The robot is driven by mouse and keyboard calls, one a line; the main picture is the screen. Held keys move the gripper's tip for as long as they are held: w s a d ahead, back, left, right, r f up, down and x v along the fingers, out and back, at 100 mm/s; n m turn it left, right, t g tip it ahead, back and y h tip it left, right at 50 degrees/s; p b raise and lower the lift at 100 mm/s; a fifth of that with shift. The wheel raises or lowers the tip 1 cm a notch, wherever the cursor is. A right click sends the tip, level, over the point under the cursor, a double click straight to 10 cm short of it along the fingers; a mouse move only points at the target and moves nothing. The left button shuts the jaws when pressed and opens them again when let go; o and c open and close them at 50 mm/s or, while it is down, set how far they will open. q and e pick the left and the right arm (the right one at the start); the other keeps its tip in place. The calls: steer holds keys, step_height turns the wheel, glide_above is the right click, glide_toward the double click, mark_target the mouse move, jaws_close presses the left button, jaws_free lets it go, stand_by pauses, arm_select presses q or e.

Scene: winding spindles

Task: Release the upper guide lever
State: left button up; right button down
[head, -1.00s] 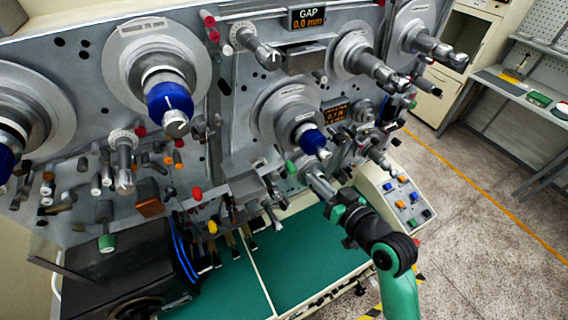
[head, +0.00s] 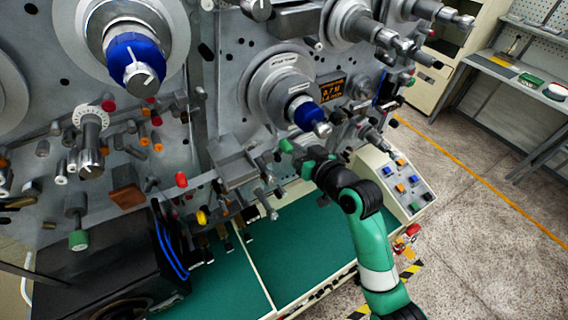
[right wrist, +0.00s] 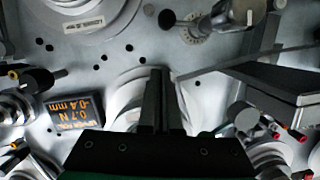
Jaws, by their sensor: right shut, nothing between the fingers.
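My right gripper (head: 303,158) is in front of the machine panel, below the blue-capped spindle (head: 305,113). A small green knob (head: 285,146) shows just left of it; I cannot tell whether they touch. In the right wrist view my right gripper's fingers (right wrist: 158,75) are together with nothing between them, close to the grey panel. Levers with a red knob (head: 181,180), a yellow knob (head: 202,217) and a green knob (head: 78,240) stand on the panel's lower part. I cannot tell which is the upper guide lever. My left gripper is not in view.
A larger blue-capped spindle (head: 135,62) and a numbered dial (head: 91,122) are at the left. An orange-lit display (right wrist: 75,115) is left of the fingers. A button box (head: 395,185) stands to the right. The green bench top (head: 310,240) is mostly clear.

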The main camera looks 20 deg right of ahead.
steer(key=f, duration=0.1)
steer(key=w+f, duration=0.1)
steer(key=a+f, duration=0.1)
steer(key=f, duration=0.1)
steer(key=shift+w+p, duration=0.25)
steer(key=shift+p, duration=0.1)
steer(key=shift+a+f, duration=0.15)
